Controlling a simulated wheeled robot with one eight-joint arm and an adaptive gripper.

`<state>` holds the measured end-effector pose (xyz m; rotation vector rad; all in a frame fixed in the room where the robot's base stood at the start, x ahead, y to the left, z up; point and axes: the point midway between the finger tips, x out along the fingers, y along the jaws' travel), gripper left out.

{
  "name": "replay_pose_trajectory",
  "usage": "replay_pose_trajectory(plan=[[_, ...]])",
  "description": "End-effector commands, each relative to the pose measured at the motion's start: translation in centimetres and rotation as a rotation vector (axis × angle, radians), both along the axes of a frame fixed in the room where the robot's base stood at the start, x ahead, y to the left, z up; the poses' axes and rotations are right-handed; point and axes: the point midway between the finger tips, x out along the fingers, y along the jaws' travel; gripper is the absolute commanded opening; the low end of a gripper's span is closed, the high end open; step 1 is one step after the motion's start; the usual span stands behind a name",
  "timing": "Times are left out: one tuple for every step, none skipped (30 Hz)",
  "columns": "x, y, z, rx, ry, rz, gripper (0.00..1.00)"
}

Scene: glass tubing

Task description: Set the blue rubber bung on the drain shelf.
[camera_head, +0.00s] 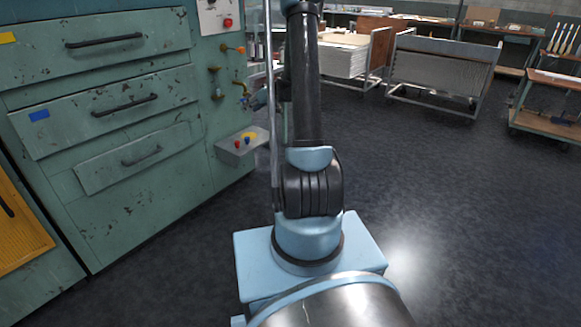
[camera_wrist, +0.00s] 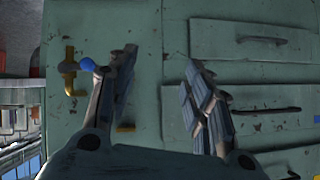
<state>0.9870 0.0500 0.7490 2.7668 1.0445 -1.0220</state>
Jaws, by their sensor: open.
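In the wrist view a small round blue thing (camera_wrist: 87,64), which looks like the blue rubber bung, shows at the brass fitting (camera_wrist: 70,70) on the green cabinet. It lies just left of my gripper's left finger, outside the gap between the fingers; I cannot tell if they touch. My gripper (camera_wrist: 162,76) is open, with nothing between its fingers and the green cabinet front beyond. In the head view my arm hides most of the gripper. A small grey shelf (camera_head: 232,155) with small coloured pieces on top juts from the cabinet side, below the brass taps (camera_head: 216,84).
The green cabinet (camera_head: 130,200) with handled drawers stands at left. A red button (camera_head: 228,22) sits on a panel above the taps. Racks (camera_head: 440,65) and a trolley (camera_head: 545,122) stand at the back and right. The dark floor (camera_head: 470,220) at right is clear.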

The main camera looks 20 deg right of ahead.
Motion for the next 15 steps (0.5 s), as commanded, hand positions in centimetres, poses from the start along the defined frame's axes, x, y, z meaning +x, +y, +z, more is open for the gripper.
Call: replay_pose_trajectory(plan=[[-1.3,0.3,1.0,-0.008,0.018,-0.002,0.46],[-2.0,0.4,1.5,-0.012,0.031,-0.004,0.46],[-3.0,0.6,2.1,-0.020,0.047,-0.008,0.46],[-3.7,0.7,2.6,-0.024,0.059,-0.011,0.46],[-4.4,0.8,3.1,-0.028,0.072,-0.015,0.46],[-5.5,0.9,3.6,-0.035,0.089,-0.019,0.46],[-6.2,1.0,4.0,-0.040,0.102,-0.022,0.46],[-7.0,1.0,4.4,-0.046,0.113,-0.026,0.46],[-8.1,1.2,4.9,-0.052,0.128,-0.031,0.46],[-8.9,1.2,5.3,-0.058,0.140,-0.035,0.46],[-9.6,1.3,5.6,-0.063,0.152,-0.040,0.46],[-10.8,1.5,6.0,-0.072,0.168,-0.045,0.46],[-11.6,1.6,6.4,-0.076,0.180,-0.049,0.46],[-12.5,1.6,6.6,-0.082,0.192,-0.053,0.46],[-13.6,1.7,7.0,-0.090,0.207,-0.060,0.46]])
